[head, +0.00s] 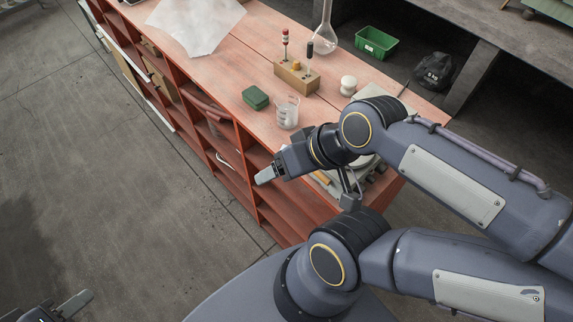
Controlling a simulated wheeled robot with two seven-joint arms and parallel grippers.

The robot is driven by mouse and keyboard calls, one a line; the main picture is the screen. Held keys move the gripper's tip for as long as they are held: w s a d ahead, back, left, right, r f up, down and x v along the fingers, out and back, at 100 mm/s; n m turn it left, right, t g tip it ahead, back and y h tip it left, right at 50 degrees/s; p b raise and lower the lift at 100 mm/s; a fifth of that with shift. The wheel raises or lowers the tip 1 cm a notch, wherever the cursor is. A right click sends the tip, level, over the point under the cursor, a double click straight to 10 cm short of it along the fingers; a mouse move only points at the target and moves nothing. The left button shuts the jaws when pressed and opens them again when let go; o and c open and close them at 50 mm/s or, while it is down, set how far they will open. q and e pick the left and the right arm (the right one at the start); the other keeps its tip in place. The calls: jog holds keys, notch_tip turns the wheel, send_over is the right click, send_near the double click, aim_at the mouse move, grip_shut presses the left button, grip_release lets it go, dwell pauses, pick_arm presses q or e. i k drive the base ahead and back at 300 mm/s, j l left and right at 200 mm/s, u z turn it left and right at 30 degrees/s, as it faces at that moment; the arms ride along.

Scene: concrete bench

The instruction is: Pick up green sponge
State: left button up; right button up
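The green sponge (255,98) lies flat on the reddish wooden bench top (228,75), near its left edge. It is in full view and nothing touches it. My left gripper (68,303) is at the bottom left corner, over the floor and far from the sponge. It is partly cut off, and its fingers look apart and empty. My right gripper (266,176) reaches in from the right and hangs by the bench's left edge, below the sponge in the picture. Only one grey fingertip shows clearly, so its opening is hidden.
A glass beaker (286,112) stands close to the sponge's right. Behind are a wooden block with screwdrivers (296,77), a flask (325,38), a white knob-shaped object (348,85) and a green bin (376,42). A white sheet (197,22) covers the far end. Bench around the sponge's left is clear.

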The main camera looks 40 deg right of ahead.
aim_at(255, 98)
jog(key=z, duration=1.5)
